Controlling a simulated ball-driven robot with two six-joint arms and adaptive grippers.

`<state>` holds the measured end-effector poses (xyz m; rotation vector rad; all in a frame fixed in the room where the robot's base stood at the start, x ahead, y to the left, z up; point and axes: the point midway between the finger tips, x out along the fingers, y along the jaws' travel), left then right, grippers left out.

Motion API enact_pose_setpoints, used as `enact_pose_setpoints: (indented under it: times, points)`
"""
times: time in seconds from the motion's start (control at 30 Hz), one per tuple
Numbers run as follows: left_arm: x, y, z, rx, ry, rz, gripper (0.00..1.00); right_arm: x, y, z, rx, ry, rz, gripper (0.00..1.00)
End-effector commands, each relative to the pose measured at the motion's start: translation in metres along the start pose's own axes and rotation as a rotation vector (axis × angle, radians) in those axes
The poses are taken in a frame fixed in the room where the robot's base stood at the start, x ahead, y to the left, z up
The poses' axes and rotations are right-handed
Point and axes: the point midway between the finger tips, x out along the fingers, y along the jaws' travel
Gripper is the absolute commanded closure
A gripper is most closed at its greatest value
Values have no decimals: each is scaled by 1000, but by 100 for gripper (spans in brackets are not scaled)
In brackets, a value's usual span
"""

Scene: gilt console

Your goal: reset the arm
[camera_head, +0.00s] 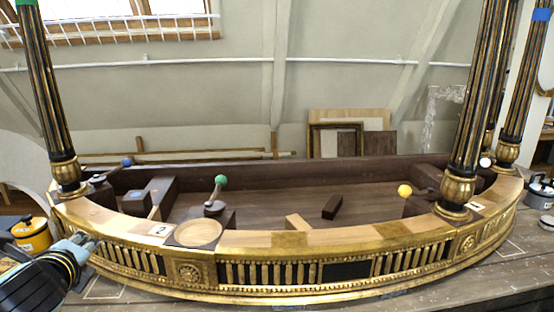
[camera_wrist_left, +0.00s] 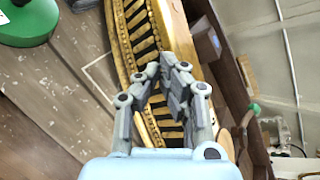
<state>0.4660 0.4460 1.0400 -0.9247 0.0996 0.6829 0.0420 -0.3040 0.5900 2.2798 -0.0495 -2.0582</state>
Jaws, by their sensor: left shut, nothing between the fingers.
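My left gripper (camera_head: 88,240) is at the lower left in the head view, beside the left front of the gilt console (camera_head: 268,288). It is shut and empty. In the left wrist view my left gripper (camera_wrist_left: 165,62) shows its grey fingers drawn together in front of the console's gilt rail (camera_wrist_left: 125,40). I cannot tell from these views whether the fingers touch the rail. My right gripper is not in view.
A lever with a green ball (camera_head: 221,180) stands behind a round wooden dish (camera_head: 198,233). A yellow ball (camera_head: 404,190) and a dark block (camera_head: 332,207) are farther right. A yellow pot (camera_head: 32,236) is near my left arm. Fluted columns (camera_head: 52,95) rise from the console.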

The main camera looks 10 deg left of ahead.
Motion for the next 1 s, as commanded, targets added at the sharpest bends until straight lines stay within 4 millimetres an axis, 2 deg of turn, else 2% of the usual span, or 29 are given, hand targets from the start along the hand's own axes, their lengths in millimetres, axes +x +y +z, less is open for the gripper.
enact_pose_setpoints:
  times: [0.2,0.4,0.6,0.8,1.0]
  points:
    - [-72,40,-39,-604,85,267,100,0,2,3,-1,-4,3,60]
    - [-146,65,-71,-1075,98,555,100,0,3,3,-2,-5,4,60]
    - [-208,76,-91,-1372,64,795,100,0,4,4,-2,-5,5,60]
    - [-264,80,-102,-1581,3,1007,100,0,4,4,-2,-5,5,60]
    - [-231,118,-138,-1577,-18,1026,100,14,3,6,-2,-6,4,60]
